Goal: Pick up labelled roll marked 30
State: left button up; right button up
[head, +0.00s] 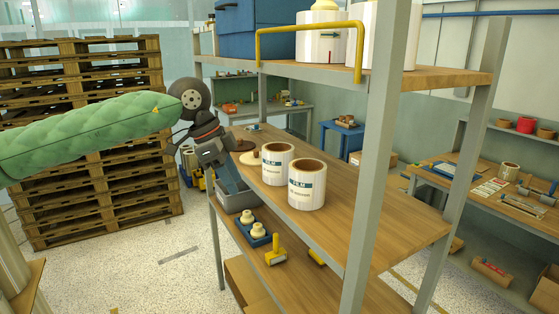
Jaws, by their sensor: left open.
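My right gripper is not in view.
The grey rack post (376,150) rises in front of the middle shelf (375,225). Below are a blue tray (252,230) and a yellow-handled tool (276,250). Stacked pallets (100,200) stand at left. The shelf right of the rolls is clear.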

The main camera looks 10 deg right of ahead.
aim_at(276, 156)
jog(key=i+l, duration=0.25)
jog(key=i, duration=0.15)
jog(key=i+l, duration=0.25)
jog(key=i, duration=0.15)
